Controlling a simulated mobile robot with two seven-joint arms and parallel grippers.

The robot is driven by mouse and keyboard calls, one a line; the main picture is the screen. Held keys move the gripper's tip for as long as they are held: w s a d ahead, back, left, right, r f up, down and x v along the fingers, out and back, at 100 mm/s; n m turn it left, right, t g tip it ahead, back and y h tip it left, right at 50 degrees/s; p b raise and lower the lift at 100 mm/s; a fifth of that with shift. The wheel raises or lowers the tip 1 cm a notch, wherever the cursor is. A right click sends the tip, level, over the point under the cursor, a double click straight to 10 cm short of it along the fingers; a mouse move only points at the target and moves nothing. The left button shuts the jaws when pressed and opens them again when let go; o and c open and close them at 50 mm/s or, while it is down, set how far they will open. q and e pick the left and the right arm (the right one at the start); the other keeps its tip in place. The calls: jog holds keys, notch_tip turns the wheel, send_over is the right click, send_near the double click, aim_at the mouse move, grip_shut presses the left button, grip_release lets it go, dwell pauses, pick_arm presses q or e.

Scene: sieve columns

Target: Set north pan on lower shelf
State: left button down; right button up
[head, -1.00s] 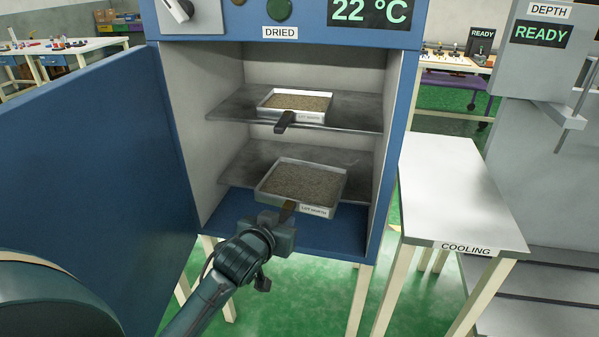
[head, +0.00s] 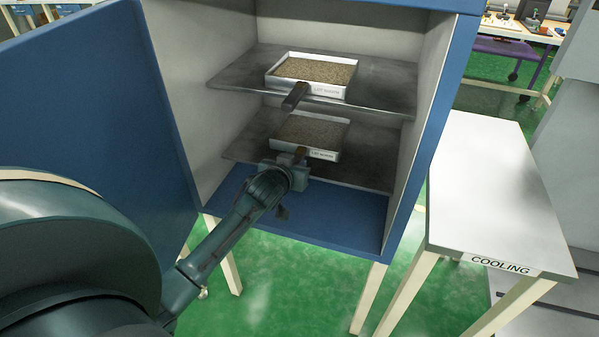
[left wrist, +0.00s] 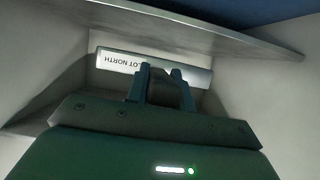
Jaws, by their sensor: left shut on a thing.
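The north pan (head: 322,133), a shallow metal tray of brown grains with a label, is inside the oven at the lower shelf (head: 362,168). In the left wrist view its front wall (left wrist: 120,63) reads LOT NORTH. My left gripper (head: 298,159) is shut on its handle (head: 300,152) at the pan's front. The pan looks level; whether it rests on the shelf or hovers just above I cannot tell. A similar pan (head: 311,76) sits on the upper shelf (head: 385,92), its dark handle pointing forward. My right gripper is not in view.
The blue oven door (head: 95,110) stands open at the left, close to my left arm. The oven's right side wall (head: 425,90) bounds the shelves. The white COOLING table (head: 495,190) at the right is empty.

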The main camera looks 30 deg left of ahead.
pick_arm(q)
notch_tip(320, 180, down, 5)
jog(key=shift+f+b, duration=0.1)
jog(key=shift+b, duration=0.45)
jog(key=c, duration=1.7)
grip_release()
jog(key=shift+f, duration=0.15)
jog(key=o, duration=0.5)
jog(key=p+v, duration=0.2)
jog(key=v, duration=1)
jog(key=s+d+f+m+h, duration=0.2)
jog(key=s+d+h, duration=0.2)
jog(key=s+d, duration=0.3)
jog(key=s+d+f+m+g+h, duration=0.1)
jog(key=s+d+f+m+h, duration=0.1)
jog(key=s+d, duration=0.6)
jog(key=d+h, duration=0.1)
jog(key=d, duration=0.4)
jog(key=shift+d+m+h, duration=0.25)
jog(key=shift+m+h, duration=0.15)
